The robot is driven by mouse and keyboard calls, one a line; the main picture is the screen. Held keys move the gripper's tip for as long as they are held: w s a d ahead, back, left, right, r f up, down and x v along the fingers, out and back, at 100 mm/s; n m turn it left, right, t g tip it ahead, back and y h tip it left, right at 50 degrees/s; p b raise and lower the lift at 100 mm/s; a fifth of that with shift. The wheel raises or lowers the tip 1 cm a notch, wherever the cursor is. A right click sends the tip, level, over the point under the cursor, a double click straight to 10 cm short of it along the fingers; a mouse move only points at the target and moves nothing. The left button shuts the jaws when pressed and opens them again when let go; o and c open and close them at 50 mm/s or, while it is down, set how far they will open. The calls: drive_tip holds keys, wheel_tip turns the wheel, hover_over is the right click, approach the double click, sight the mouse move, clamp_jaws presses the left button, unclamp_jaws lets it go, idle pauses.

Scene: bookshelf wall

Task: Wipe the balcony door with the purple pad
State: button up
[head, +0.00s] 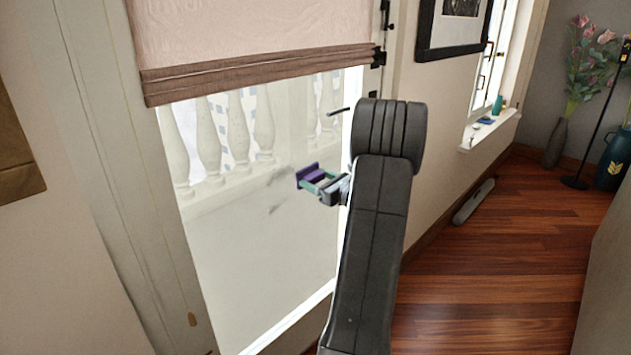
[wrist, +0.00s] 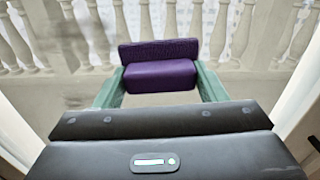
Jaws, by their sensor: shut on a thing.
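The balcony door (head: 250,255) is a tall glass pane in a pale frame, with a pink-brown blind over its upper part. Grey smudges (head: 275,208) show on the glass in the head view. My gripper (head: 318,182) is in front of the pane, its green fingers shut on the purple pad (head: 306,172). In the wrist view the purple pad (wrist: 160,74) sits between the fingertips, its wide flat part facing the glass. I cannot tell whether the pad touches the glass. My arm hides the door's right edge.
The blind (head: 255,45) hangs above the gripper. A dark door handle (head: 339,111) sticks out near the pane's right edge. A framed picture (head: 452,28) and a window sill (head: 490,130) are to the right. The wooden floor (head: 500,250) there is mostly clear.

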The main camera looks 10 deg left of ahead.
wheel_tip(320, 180, up, 2)
drive_tip(key=shift+r+p, duration=0.1)
drive_tip(key=shift+p, duration=0.5)
drive_tip(key=shift+s+a+b, duration=0.45)
drive_tip(key=shift+s+a, duration=0.45)
drive_tip(key=shift+s, duration=0.3)
drive_tip(key=shift+s+a+b, duration=0.45)
drive_tip(key=shift+s+a, duration=0.45)
drive_tip(key=shift+s, duration=0.25)
drive_tip(key=shift+s+a+b, duration=0.4)
drive_tip(key=shift+s+a, duration=0.6)
drive_tip(key=shift+s, duration=0.25)
drive_tip(key=shift+s+a+b, duration=0.45)
drive_tip(key=shift+s+a, duration=0.5)
drive_tip(key=shift+s, duration=0.25)
drive_tip(key=shift+s+a+b, duration=0.4)
drive_tip(key=shift+s+a, duration=0.6)
drive_tip(key=shift+s, duration=0.25)
drive_tip(key=v, duration=0.6)
drive_tip(key=shift+d, duration=0.1)
drive_tip(key=v, duration=0.2)
drive_tip(key=shift+s+d, duration=0.25)
drive_tip(key=shift+d, duration=0.05)
